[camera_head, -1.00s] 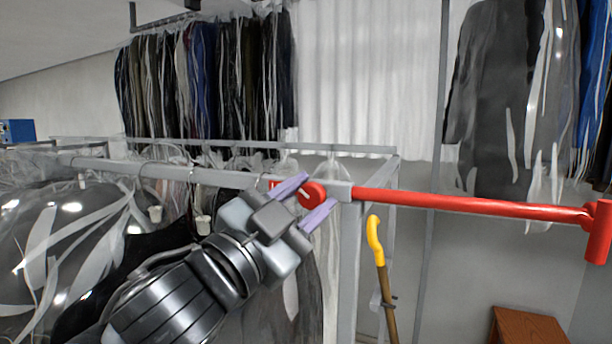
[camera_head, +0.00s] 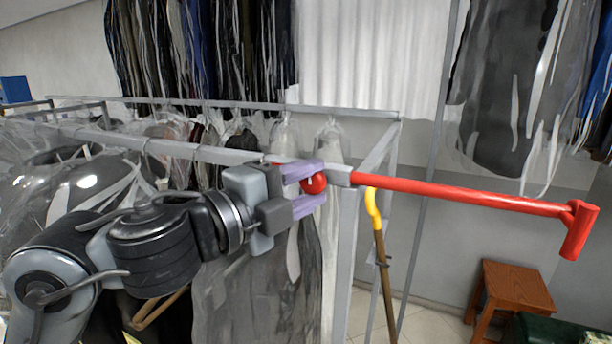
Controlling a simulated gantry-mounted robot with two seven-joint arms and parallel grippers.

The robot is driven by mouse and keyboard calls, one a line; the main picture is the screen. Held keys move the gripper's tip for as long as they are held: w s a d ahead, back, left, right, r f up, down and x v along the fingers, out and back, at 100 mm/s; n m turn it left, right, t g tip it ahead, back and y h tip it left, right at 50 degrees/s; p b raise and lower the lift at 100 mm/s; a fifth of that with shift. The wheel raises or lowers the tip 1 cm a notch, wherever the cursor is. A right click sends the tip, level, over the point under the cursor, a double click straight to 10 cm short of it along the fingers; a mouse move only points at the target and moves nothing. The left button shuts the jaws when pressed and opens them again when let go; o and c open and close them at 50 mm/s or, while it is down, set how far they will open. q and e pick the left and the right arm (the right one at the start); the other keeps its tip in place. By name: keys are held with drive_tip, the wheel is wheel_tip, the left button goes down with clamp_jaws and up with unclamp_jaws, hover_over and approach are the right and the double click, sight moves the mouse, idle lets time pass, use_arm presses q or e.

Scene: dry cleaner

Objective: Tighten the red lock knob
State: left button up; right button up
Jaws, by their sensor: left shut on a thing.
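The red lock knob (camera_head: 314,184) is a small round red piece at the rail's end, near the rack's corner. My left gripper (camera_head: 308,190) comes in from the left, and its two lilac fingers lie above and below the knob, shut on it. Part of the knob is hidden by the fingers. A red bar (camera_head: 450,191) runs from the rack corner to the right and ends in a red crosspiece (camera_head: 579,230). My right gripper is not in view.
Bagged garments (camera_head: 80,185) hang on the rack rail (camera_head: 180,148) around my left arm. A yellow-hooked cane (camera_head: 373,208) stands just right of the rack post. A wooden stool (camera_head: 515,284) is at the lower right. More clothes (camera_head: 200,50) hang behind.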

use_arm(q)
drive_tip(key=shift+m, duration=0.5)
drive_tip(key=o, duration=1)
drive_tip(key=shift+s+a, duration=0.1)
drive_tip(key=b+v, duration=0.3)
drive_tip(key=v, duration=0.7)
drive_tip(key=shift+s+a+r+b, duration=0.2)
drive_tip(key=shift+b, duration=0.15)
